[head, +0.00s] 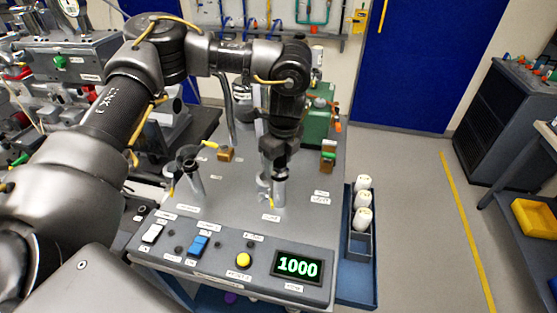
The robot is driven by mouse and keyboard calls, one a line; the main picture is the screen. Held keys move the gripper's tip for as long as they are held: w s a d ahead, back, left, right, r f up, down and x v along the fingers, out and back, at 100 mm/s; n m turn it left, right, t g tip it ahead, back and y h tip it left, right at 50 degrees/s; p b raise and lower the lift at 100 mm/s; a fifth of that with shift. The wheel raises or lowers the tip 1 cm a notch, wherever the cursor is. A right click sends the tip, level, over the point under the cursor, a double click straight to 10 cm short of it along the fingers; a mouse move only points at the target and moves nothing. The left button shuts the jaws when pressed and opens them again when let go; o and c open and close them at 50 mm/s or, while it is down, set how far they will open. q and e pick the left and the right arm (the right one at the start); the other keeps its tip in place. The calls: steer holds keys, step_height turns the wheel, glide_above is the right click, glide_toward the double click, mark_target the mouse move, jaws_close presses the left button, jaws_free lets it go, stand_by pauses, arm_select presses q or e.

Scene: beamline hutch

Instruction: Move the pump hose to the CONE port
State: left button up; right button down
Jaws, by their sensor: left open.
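My left gripper (278,170) points down over the middle of the grey cart top and is open. Directly below it, a metal port fitting (279,193) stands upright by a small white label; I cannot tell whether the jaws are around it or just above it. A second metal fitting (188,172) stands to the left, behind another label. The labels are too small to read surely, so I cannot tell which one is CONE. A grey curved hose or pipe (229,112) rises behind, partly hidden by my arm; its ends are not clear. My right gripper is not in view.
A green pump body (318,118) stands behind. A blue tray (360,262) with white containers flanks the right side. Floor further right is clear.

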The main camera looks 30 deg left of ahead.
arm_select(q)
steer(key=shift+r, duration=0.1)
steer(key=r, duration=0.3)
steer(key=d+r+b, duration=0.1)
steer(key=r, duration=0.6)
steer(key=shift+s+d+r, duration=0.15)
steer(key=shift+s+r, duration=0.05)
steer(key=shift+r, duration=0.1)
